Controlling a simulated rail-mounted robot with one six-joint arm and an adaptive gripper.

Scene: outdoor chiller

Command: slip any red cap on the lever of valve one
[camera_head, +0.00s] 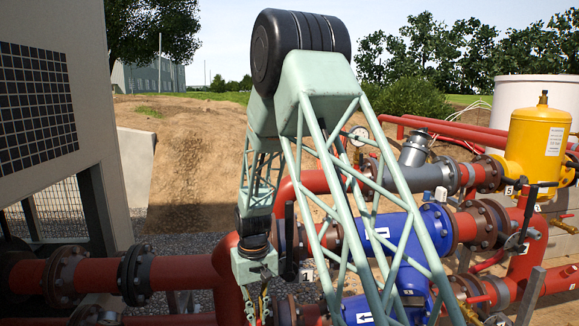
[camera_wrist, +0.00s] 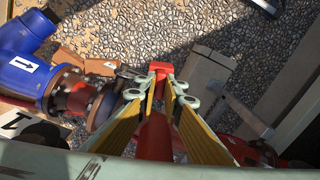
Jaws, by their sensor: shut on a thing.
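My gripper (camera_head: 258,312) is low at the front in the head view, beside the red pipe bend; its tips run off the bottom edge. In the wrist view its yellow-lined fingers (camera_wrist: 162,82) close on a small red cap (camera_wrist: 160,67) at their tips. In the head view the cap cannot be made out. In the wrist view a white label (camera_wrist: 15,124) with a black mark, possibly a one, lies at the left beside a dark part.
Blue pipe bodies (camera_head: 382,240) with white arrow labels lie right of my gripper, partly behind my arm. A red pipe (camera_head: 180,270) with dark flanges runs left. A yellow tank (camera_head: 538,140) stands at right. Gravel (camera_wrist: 190,35) lies below the cap.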

